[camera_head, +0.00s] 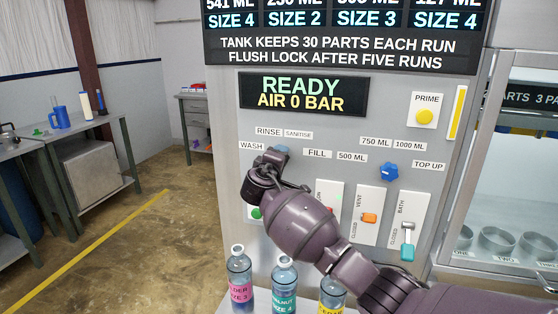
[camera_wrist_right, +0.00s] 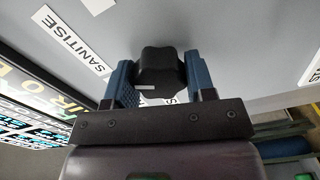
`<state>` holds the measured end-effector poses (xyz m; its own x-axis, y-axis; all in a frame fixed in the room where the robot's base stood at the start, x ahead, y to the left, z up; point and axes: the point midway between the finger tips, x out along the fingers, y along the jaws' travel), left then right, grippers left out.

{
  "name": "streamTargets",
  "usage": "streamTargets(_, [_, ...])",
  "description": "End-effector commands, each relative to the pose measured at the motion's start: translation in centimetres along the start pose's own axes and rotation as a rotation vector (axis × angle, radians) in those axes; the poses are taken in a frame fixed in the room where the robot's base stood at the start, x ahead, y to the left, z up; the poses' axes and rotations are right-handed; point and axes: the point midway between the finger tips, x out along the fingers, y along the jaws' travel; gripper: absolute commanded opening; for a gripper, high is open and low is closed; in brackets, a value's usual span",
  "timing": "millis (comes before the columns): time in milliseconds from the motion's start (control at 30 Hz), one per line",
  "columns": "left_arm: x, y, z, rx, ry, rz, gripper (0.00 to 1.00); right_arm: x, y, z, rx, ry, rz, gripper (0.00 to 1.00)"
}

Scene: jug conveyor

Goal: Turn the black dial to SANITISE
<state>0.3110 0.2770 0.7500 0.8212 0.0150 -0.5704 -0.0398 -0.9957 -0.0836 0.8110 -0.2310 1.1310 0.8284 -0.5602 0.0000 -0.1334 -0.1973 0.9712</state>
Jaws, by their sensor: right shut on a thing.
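The black dial (camera_wrist_right: 160,66) shows in the right wrist view between the two blue fingers of my right gripper (camera_wrist_right: 162,82), which is shut on it. A small pale mark shows on the dial's lower side there; which label it points to I cannot tell. The SANITISE label (camera_wrist_right: 73,45) is to the left of the dial in that view. In the head view my right gripper (camera_head: 279,152) is at the panel below the SANITISE label (camera_head: 298,134), near RINSE and WASH. My wrist hides the dial there. My left gripper is out of view.
The display (camera_head: 304,95) reads READY, AIR 0 BAR. A blue knob (camera_head: 388,171), an orange switch (camera_head: 369,218) and a teal-handled lever (camera_head: 407,250) are to the right. Several bottles, including a pink-labelled one (camera_head: 239,279), stand below my right arm.

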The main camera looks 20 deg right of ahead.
Motion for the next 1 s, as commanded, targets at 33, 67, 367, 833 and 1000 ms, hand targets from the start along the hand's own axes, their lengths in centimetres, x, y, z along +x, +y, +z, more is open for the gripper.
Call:
streamTargets(33, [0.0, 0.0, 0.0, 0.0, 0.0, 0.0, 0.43, 0.0, -0.1, 0.0, -0.001, 0.001, -0.002, 0.26])
streamTargets(67, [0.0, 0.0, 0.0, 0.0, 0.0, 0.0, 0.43, 0.0, -0.1, 0.0, -0.001, 0.001, -0.002, 0.26])
streamTargets(367, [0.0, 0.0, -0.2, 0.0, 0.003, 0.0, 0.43, 0.0, -0.1, 0.0, -0.001, 0.001, -0.001, 0.76])
streamTargets(833, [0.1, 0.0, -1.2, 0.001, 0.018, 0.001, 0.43, -3.5, 0.0, -0.1, 0.001, 0.004, -0.002, 0.76])
streamTargets(1000, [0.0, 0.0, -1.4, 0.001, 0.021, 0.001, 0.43, -6.7, -0.1, -0.1, 0.001, 0.003, -0.003, 0.76])
